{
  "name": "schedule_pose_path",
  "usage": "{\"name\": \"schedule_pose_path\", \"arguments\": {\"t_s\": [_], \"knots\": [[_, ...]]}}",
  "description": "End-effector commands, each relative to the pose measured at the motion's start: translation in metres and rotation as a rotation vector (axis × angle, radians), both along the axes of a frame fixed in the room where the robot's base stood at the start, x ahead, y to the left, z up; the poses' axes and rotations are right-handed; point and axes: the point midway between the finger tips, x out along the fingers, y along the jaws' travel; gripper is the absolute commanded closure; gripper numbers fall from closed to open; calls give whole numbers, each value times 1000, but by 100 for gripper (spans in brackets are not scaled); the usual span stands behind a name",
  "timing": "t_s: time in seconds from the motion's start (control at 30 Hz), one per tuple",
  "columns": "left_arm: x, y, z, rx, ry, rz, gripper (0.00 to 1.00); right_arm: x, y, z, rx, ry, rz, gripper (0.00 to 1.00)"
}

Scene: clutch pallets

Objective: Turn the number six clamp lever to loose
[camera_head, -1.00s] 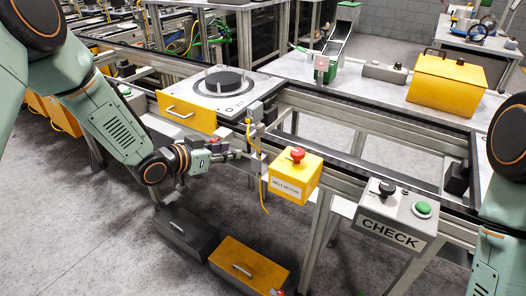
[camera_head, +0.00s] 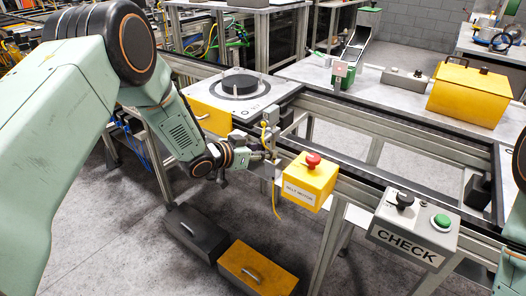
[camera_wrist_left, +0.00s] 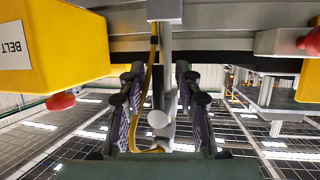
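My left gripper (camera_head: 265,156) is at the front rail, beside a grey bracket with a yellow cable, just left of the yellow belt motor box (camera_head: 307,182). In the left wrist view the two fingers of this gripper (camera_wrist_left: 158,112) stand apart and open. A grey post or lever with a pale round knob (camera_wrist_left: 158,119) shows between them, with a gap on each side. I take this as the clamp lever; no number six or loose mark is readable. My right gripper is out of view; only part of the right arm shows at the right edge.
The belt motor box has a red button (camera_head: 313,160). A grey CHECK box (camera_head: 415,225) stands further right. A pallet plate with a black disc (camera_head: 240,85) lies behind the gripper. A yellow cable (camera_wrist_left: 150,90) runs close to the fingers. Dark and yellow boxes (camera_head: 255,268) lie below.

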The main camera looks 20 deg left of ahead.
Motion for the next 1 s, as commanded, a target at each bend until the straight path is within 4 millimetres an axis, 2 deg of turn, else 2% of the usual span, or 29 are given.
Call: {"name": "schedule_pose_path", "arguments": {"t_s": [0.07,0.47,1.0], "knots": [[-1,-1,0,0,0,-1,66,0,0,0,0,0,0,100],[-1,-1,0,0,-1,0,99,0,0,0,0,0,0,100],[-1,-1,0,-31,11,1,100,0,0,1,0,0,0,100]]}}
